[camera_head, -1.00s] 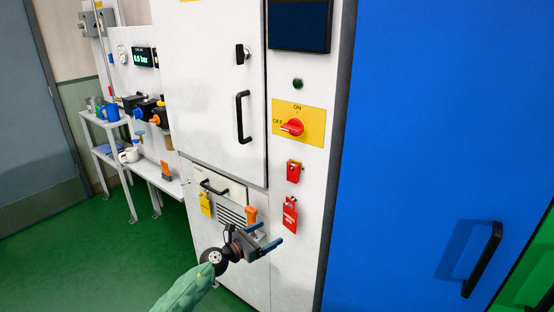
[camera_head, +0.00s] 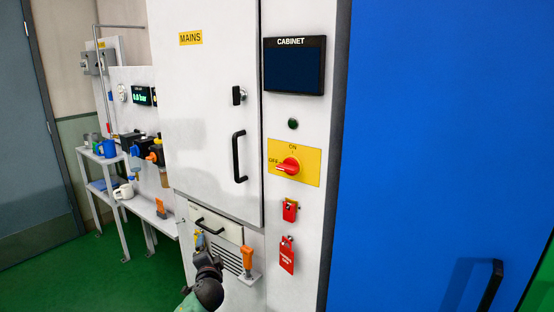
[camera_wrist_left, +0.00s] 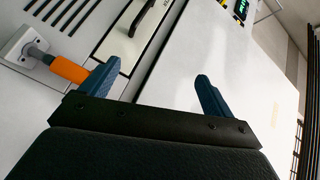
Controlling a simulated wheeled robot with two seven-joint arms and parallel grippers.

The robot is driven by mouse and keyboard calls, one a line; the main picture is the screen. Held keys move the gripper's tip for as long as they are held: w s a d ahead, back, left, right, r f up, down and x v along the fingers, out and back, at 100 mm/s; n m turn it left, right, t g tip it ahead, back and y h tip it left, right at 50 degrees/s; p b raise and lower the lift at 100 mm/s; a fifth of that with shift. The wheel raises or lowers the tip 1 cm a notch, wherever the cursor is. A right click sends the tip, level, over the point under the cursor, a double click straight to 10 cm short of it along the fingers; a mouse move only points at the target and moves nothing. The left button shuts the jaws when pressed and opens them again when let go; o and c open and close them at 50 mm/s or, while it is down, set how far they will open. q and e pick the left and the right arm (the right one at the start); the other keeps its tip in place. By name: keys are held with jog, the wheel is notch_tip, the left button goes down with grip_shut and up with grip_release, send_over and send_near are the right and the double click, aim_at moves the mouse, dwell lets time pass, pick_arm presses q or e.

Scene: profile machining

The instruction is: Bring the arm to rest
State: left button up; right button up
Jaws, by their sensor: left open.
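My left gripper (camera_head: 202,242) is in front of the lower part of the white cabinet (camera_head: 205,100), near the small drawer panel with a black handle (camera_head: 209,226). Its fingers are hard to make out in the head view. In the left wrist view the gripper (camera_wrist_left: 154,84) has its two blue fingers wide apart with nothing between them. An orange-handled tool (camera_head: 248,257) stands on a small bracket right of the gripper. It also shows in the left wrist view (camera_wrist_left: 68,69), close outside the left finger. My right gripper is not in view.
A red rotary switch (camera_head: 288,167) on a yellow plate points toward OFF. A blue door (camera_head: 430,140) stands at right. A bench (camera_head: 140,207) with mugs and air fittings is at left. Green floor is free at lower left.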

pick_arm(q)
jog(key=s+d+f+n+g+h, duration=0.1)
jog(key=s+f+g, duration=0.4)
jog(key=s+f, duration=0.7)
jog(key=s+d+f+n+g+h, duration=0.2)
jog(key=s+f+n+g, duration=0.3)
jog(key=s+f, duration=0.7)
jog(key=s+d+f+n+g+h, duration=0.1)
jog(key=s+d+f+n+g, duration=0.2)
jog(key=s+f, duration=0.9)
jog(key=s+g, duration=0.2)
jog(key=s, duration=1.5)
jog(key=shift+d+h, duration=0.25)
jog(key=shift+h, duration=0.05)
